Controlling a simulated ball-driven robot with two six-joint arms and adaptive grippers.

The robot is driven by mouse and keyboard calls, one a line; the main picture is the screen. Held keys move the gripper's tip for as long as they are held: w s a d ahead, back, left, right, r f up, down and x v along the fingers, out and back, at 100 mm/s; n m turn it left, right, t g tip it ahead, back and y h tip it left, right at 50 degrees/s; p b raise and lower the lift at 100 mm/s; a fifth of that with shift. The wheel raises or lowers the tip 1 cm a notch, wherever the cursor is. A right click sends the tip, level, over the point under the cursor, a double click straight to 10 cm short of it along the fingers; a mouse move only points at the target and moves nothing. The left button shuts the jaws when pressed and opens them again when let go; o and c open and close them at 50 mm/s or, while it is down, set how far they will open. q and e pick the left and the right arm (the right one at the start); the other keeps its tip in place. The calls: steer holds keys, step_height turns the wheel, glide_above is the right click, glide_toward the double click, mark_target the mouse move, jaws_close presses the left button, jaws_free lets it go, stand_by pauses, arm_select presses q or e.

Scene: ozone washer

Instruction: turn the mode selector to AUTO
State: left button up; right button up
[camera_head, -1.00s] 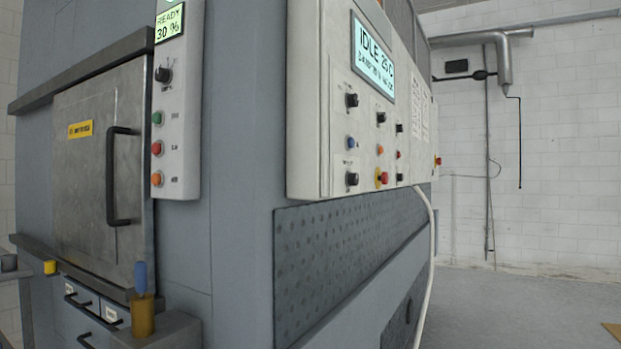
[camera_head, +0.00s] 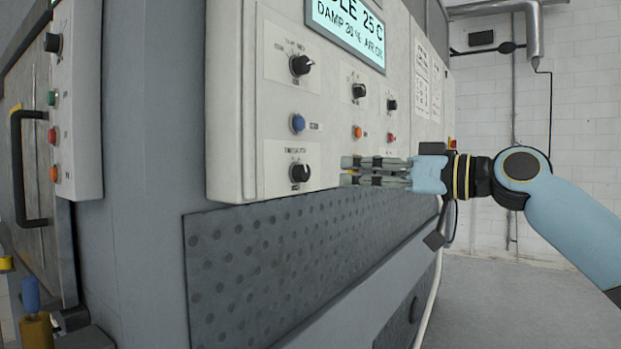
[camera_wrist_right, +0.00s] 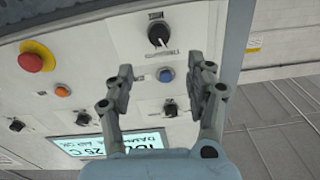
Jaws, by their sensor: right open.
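The white control panel (camera_head: 229,110) carries several black knobs; the small lettering is too blurred to tell which is the mode selector. The lower left knob (camera_head: 300,172) has a pale pointer line; it also shows in the right wrist view (camera_wrist_right: 158,35), just beyond my fingertips. An upper left knob (camera_head: 302,65) and a middle knob (camera_head: 359,90) sit higher. My right gripper (camera_head: 350,171) is open and empty, to the right of the lower left knob. In the right wrist view, the gripper (camera_wrist_right: 166,71) has its fingers spread in front of the panel. My left gripper is out of view.
A blue button (camera_head: 298,123) sits between the left knobs. A red emergency stop (camera_wrist_right: 36,56) is left in the wrist view; my gripper hides it in the head view. A lit display (camera_head: 346,30) is above. A door handle (camera_head: 18,170) is far left.

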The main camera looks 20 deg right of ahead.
mark_target(306, 173)
steer(key=p+x, duration=0.2)
steer(key=x, duration=0.7)
steer(key=shift+w+a, duration=0.15)
steer(key=shift+w, duration=0.15)
steer(key=shift+w+a, duration=0.25)
steer(key=shift+w, duration=0.1)
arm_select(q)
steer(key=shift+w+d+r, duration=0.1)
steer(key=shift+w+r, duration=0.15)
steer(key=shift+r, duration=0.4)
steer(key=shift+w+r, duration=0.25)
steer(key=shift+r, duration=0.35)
arm_select(e)
steer(key=shift+f, duration=0.1)
steer(key=shift+c, duration=0.4)
